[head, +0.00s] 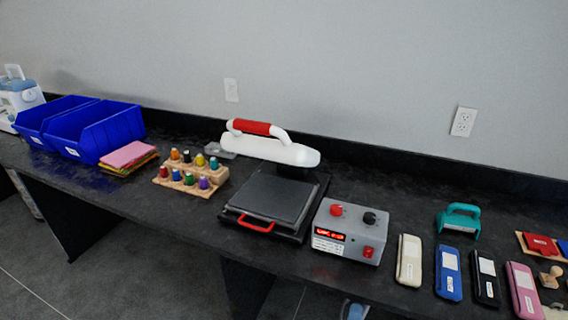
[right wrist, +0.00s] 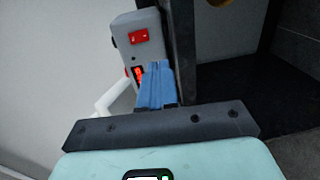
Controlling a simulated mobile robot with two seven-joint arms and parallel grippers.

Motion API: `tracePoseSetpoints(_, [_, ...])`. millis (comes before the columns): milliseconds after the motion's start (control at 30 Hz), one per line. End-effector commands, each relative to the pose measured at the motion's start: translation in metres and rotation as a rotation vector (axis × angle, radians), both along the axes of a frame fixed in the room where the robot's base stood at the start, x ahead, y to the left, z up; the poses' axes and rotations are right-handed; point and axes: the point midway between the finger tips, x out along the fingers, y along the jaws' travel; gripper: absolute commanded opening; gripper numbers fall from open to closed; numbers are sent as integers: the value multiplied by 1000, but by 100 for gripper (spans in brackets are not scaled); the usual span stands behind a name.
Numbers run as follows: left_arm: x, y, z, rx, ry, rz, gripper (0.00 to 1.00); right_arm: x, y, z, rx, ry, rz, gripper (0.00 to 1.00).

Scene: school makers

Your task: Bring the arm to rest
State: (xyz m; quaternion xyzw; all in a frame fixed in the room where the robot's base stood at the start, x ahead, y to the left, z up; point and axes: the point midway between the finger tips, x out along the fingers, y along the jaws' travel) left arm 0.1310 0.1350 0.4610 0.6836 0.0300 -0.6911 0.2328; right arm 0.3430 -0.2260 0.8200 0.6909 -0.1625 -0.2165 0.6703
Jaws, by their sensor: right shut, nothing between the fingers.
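My right gripper (head: 355,310) shows only in small part at the bottom edge of the head view, in front of and below the counter's front edge. In the right wrist view its two blue fingers (right wrist: 156,85) are together, shut with nothing between them. The fingers appear apart from the grey control box (right wrist: 139,38) behind them in that view. My left gripper is in neither view.
A black counter (head: 195,235) runs along the wall. Floor in front is clear at left.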

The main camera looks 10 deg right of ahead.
Motion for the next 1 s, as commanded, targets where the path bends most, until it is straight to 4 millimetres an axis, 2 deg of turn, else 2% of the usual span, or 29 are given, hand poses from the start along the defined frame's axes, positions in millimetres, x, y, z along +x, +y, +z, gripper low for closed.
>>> tracePoseSetpoints(67, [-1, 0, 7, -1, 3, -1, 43, 2, 2, -7, 50, 15, 15, 0])
tracePoseSetpoints(167, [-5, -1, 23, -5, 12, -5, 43, 4, 8, -32, 220, 59, 51, 0])
tracePoseSetpoints(267, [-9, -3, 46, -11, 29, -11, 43, -2, 19, -75, 498, 150, 61, 0])
tracePoseSetpoints(333, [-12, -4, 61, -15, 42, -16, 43, -15, 28, -109, 725, 233, 23, 0])
tracePoseSetpoints(400, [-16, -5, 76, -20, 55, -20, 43, -37, 38, -142, 945, 326, -54, 0])
tracePoseSetpoints(467, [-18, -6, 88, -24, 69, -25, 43, -61, 48, -166, 1126, 409, -156, 0])
tracePoseSetpoints(500, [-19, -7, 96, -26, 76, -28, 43, -79, 54, -179, 1238, 464, -240, 0])
tracePoseSetpoints(600, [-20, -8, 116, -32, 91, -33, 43, -128, 70, -202, 1471, 592, -485, 0])
tracePoseSetpoints(700, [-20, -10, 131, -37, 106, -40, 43, -172, 84, -211, 1622, 693, -736, 0])
tracePoseSetpoints(800, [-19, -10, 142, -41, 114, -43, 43, -205, 95, -212, 1698, 758, -940, 0])
tracePoseSetpoints(900, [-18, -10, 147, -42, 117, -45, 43, -224, 100, -211, 1727, 793, -1064, 0])
tracePoseSetpoints(1000, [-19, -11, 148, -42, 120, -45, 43, -231, 102, -211, 1737, 805, -1113, 0])
